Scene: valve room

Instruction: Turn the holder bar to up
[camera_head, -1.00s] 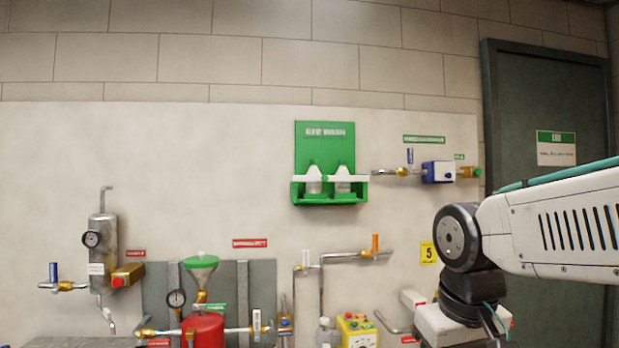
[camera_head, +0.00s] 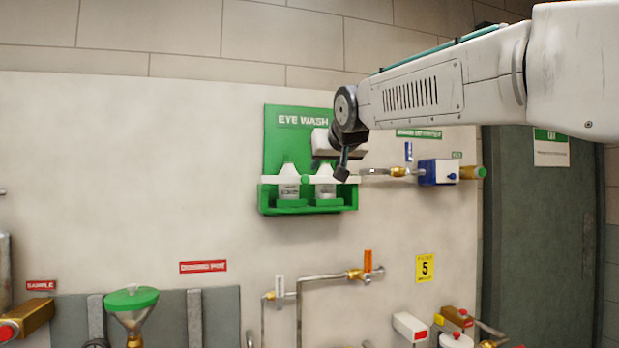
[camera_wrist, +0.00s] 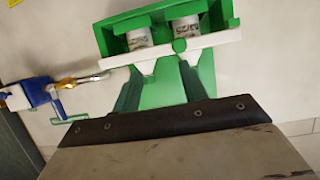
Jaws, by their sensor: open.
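The holder bar (camera_head: 275,179) is a white bar lying level across the two bottles of the green eye wash station (camera_head: 283,140), with a round green knob (camera_head: 305,179) at its middle. In the wrist view the bar (camera_wrist: 215,40) runs slightly tilted across the bottles, which appear upside down, with the green knob (camera_wrist: 179,45) between them. My gripper (camera_head: 330,168) is in front of the station's right side, near the bar's right half. In the wrist view my gripper (camera_wrist: 159,72) is open, its dark fingers apart below the bar. Nothing is held; contact with the bar cannot be told.
A blue-and-white valve (camera_head: 438,172) with a metal pipe is on the wall just right of the station. Below are pipes with an orange-handled valve (camera_head: 368,261) and a green funnel (camera_head: 131,299). The wall left of the station is clear.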

